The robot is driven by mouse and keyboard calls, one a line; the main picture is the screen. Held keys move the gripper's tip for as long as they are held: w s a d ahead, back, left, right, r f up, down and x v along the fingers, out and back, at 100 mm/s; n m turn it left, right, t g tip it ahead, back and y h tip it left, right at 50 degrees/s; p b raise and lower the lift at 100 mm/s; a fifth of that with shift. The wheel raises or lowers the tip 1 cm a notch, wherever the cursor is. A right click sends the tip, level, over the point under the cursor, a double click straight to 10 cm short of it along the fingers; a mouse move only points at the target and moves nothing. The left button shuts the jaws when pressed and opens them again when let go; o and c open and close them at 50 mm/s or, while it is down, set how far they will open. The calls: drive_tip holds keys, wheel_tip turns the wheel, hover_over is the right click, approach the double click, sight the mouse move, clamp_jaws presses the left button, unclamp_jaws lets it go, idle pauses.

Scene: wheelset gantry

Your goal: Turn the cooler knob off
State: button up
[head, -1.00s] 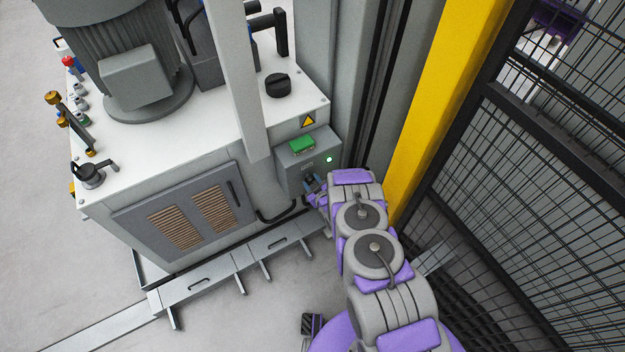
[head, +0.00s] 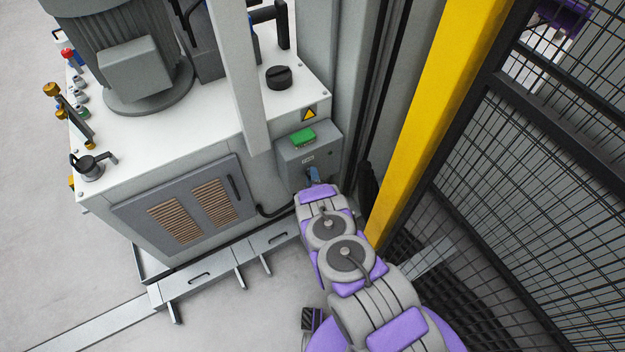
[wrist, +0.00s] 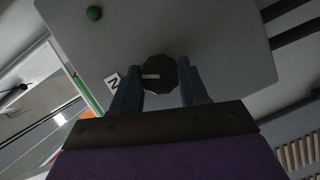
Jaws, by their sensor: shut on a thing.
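The cooler knob (wrist: 158,72) is black and many-sided, with a pale line on its face, in the wrist view. It sits on the front of a grey control box (head: 324,162). My gripper (wrist: 159,80) has one blue finger on each side of the knob and is shut on it. The pale line runs roughly across the picture. In the head view my gripper (head: 313,175) is at the front of the box and hides the knob. A round green lamp (wrist: 95,13) on the box looks dark and unlit.
The box has a green top piece (head: 302,136) and hangs on a white-topped machine cabinet (head: 205,125). A yellow post (head: 432,105) and a black mesh fence (head: 530,190) stand close on the right of my arm. A metal rail (head: 205,277) runs along the floor.

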drive_tip(key=shift+s+a+f+n+t+b, duration=0.1)
drive_tip(key=shift+n+t+b, duration=0.15)
drive_tip(key=shift+n, duration=0.25)
drive_tip(key=shift+s+a+f+n+t+b, duration=0.1)
drive_tip(key=shift+n+t+b, duration=0.05)
drive_tip(key=shift+n+b, duration=0.3)
drive_tip(key=o, duration=1.1)
drive_tip(key=shift+w+a, duration=0.1)
drive_tip(key=shift+c, duration=0.2)
drive_tip(key=shift+d, duration=0.2)
